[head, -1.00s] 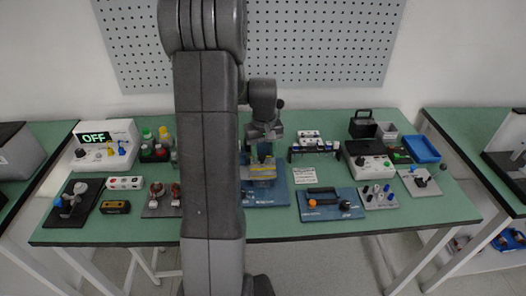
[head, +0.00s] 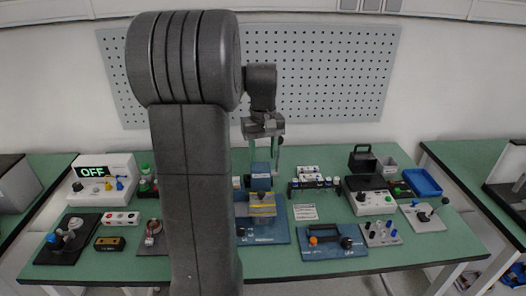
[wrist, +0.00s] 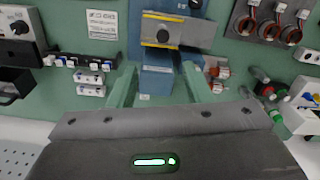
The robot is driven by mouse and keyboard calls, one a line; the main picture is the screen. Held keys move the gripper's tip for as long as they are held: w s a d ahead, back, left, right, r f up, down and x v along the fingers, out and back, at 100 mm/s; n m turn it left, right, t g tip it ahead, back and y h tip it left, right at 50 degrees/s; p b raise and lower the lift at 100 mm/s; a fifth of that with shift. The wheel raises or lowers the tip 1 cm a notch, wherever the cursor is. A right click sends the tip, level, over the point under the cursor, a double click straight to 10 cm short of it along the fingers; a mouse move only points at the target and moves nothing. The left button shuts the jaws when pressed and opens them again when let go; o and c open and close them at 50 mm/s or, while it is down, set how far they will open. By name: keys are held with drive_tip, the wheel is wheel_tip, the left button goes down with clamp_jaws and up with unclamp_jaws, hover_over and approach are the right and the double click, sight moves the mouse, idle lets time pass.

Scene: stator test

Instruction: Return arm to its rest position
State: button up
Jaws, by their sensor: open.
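My arm rises through the middle of the head view. My gripper (head: 262,150) is raised in front of the pegboard's lower edge, with its fingers pointing down. In the wrist view its two green fingers (wrist: 159,72) stand wide apart with nothing gripped between them. The blue fixture (head: 262,233) stands on the table below the gripper and apart from it. The fixture carries a grey and yellow block (head: 262,206). In the wrist view the block (wrist: 178,31) lies beyond the fingertips.
The green table (head: 330,270) holds a tester reading OFF (head: 92,171), a black-handled blue board (head: 330,241), a white control box (head: 372,203) and a blue tray (head: 422,183). A pegboard (head: 330,75) hangs behind. My arm hides part of the table's left-middle.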

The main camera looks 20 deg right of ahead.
sight(259, 192)
idle(0.5)
wheel_tip(259, 192, down, 14)
drive_tip(key=shift+r+p, duration=0.1)
drive_tip(key=shift+p, duration=0.45)
drive_tip(key=shift+w+a+r, duration=0.1)
drive_tip(key=shift+w+a, duration=0.05)
drive_tip(key=shift+a, duration=0.45)
